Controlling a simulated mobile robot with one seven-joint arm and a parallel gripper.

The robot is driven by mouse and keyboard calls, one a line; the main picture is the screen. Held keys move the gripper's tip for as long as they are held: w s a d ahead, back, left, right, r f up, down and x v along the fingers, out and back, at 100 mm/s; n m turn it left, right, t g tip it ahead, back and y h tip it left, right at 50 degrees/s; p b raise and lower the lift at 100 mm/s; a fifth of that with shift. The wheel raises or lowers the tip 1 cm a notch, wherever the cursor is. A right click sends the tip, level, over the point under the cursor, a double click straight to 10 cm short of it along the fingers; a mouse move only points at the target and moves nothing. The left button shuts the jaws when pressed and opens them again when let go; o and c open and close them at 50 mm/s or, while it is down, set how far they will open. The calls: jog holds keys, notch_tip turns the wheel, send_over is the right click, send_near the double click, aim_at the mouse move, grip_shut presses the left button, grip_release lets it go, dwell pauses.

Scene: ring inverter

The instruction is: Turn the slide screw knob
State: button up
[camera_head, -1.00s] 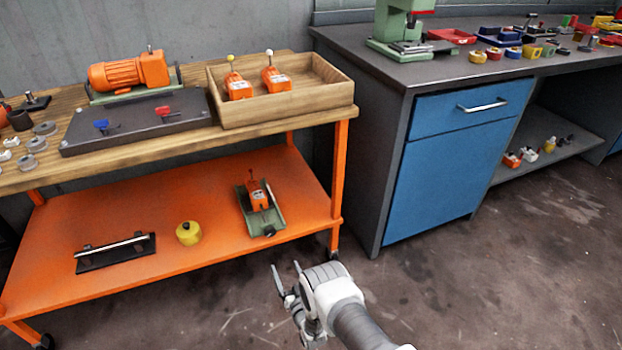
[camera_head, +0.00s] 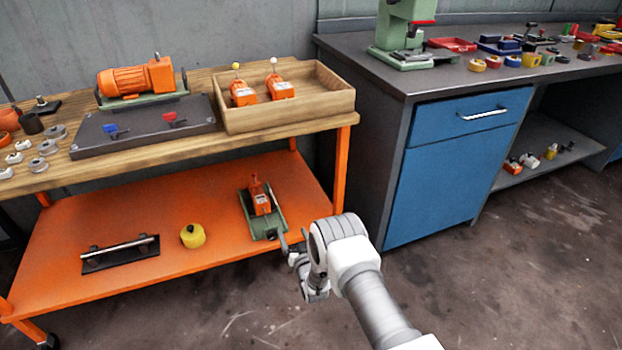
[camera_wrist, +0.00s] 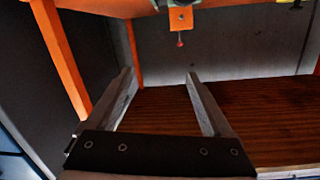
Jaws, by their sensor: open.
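The green slide (camera_head: 267,223) lies on the lower orange shelf and carries an orange block (camera_head: 260,198) with an upright lever. I cannot make out its screw knob clearly; the slide's near end is close to my fingers. My gripper (camera_head: 293,241) is open and empty, just right of that near end, by the shelf's front edge. In the wrist view, which looks upside down, my two fingers stand apart (camera_wrist: 160,76). The orange block (camera_wrist: 180,18) with its red-tipped lever shows beyond them at the top, and the slide is mostly cut off.
The lower shelf (camera_head: 170,225) also holds a yellow cylinder (camera_head: 192,236) and a black plate with a bar handle (camera_head: 121,254). An orange table leg (camera_head: 341,170) stands right of the slide. A blue cabinet (camera_head: 445,180) is further right. The floor in front is clear.

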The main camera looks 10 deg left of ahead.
jog(key=w+d+r+h+p, duration=0.1)
jog(key=w+d+r, duration=0.1)
jog(key=r, duration=0.7)
jog(key=w+d+r+g+h, duration=0.1)
jog(key=w+r, duration=0.3)
jog(key=r, duration=0.5)
jog(key=shift+w+d+r+m+g+p, duration=0.2)
jog(key=shift+d+r+m+g+p, duration=0.15)
jog(key=shift+d, duration=0.55)
jog(key=shift+f, duration=0.15)
